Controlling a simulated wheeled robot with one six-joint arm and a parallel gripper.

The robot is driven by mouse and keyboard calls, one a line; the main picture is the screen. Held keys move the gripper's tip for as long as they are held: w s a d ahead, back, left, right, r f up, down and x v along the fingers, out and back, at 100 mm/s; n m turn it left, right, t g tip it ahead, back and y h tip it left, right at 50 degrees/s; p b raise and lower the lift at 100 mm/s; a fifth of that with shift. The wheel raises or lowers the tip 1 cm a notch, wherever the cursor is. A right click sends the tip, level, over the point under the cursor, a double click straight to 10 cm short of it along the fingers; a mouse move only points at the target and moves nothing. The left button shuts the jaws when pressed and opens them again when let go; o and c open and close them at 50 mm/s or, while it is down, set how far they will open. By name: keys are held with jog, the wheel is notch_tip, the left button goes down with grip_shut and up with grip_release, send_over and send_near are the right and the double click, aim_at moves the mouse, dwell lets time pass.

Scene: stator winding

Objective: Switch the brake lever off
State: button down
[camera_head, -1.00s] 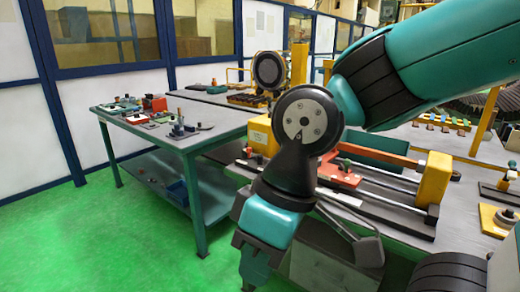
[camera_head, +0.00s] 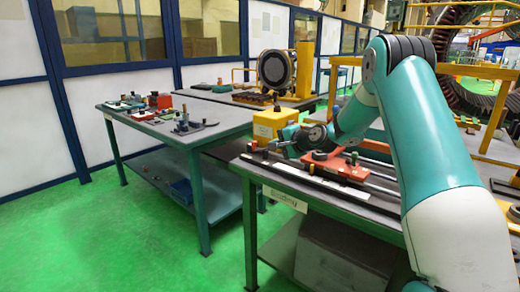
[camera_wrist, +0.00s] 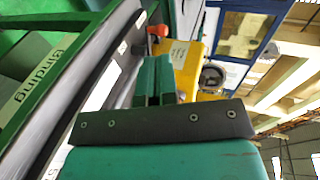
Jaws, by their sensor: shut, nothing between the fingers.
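An orange-red knob (camera_wrist: 158,31) shows in the wrist view just beyond my fingertips, beside a yellow block with a white label (camera_wrist: 180,55). I take it for the brake lever's end, but its off or on position cannot be told. In the head view the yellow block (camera_head: 272,123) stands at the left end of the rail fixture. My gripper (camera_wrist: 154,60) is shut and empty, its teal fingers together. In the head view my gripper (camera_head: 270,148) is in front of the yellow block, low over the bench. Contact with the knob cannot be told.
The grey bench (camera_head: 270,176) carries long rails and a red carriage (camera_head: 335,165) with small knobs, right of my gripper. A second table (camera_head: 190,139) with tools and small parts stands to the left. Green floor (camera_head: 120,235) is free at the front left.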

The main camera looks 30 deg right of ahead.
aim_at(256, 144)
jog(key=shift+m+t+h, duration=0.4)
jog(key=shift+m+h, duration=0.1)
jog(key=shift+m, duration=0.3)
jog(key=d, duration=0.2)
jog(key=d+f, duration=0.1)
jog(key=shift+w+d+f, duration=0.1)
jog(key=shift+w+d, duration=0.15)
jog(key=shift+d, duration=0.15)
jog(key=p+x, duration=0.3)
jog(key=x, duration=1.1)
jog(key=shift+a, duration=0.1)
